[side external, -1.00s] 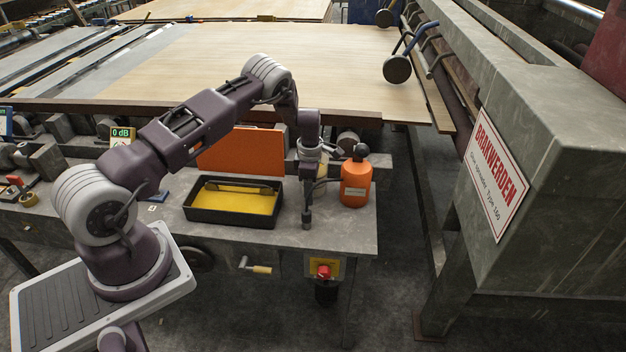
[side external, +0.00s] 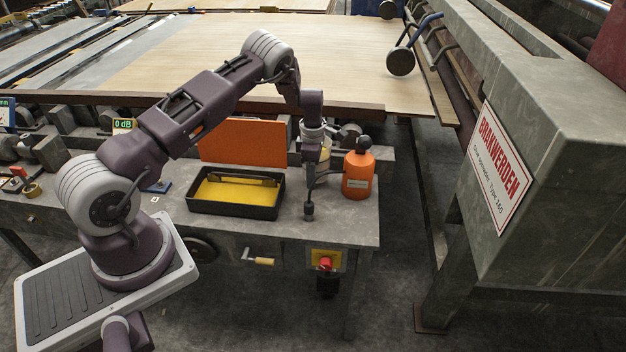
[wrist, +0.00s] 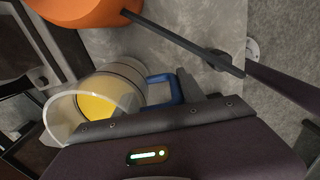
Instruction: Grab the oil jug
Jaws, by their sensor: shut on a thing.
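The oil jug (wrist: 90,100) is a clear, round vessel with yellow liquid inside and a blue handle (wrist: 165,90). It shows at the left of the wrist view. My gripper (wrist: 187,88) is shut on the blue handle, at the side of the jug. In the side external view my gripper (side external: 309,172) points down over the right part of the bench. There the jug (side external: 325,153) is mostly hidden behind my wrist. I cannot tell whether its base touches the bench.
An orange bottle (side external: 358,177) with a black top stands close on the right, and a thin dark rod runs near my gripper. A black tray (side external: 236,212) with a yellow inside lies to the left. The bench's right edge (side external: 379,225) is near.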

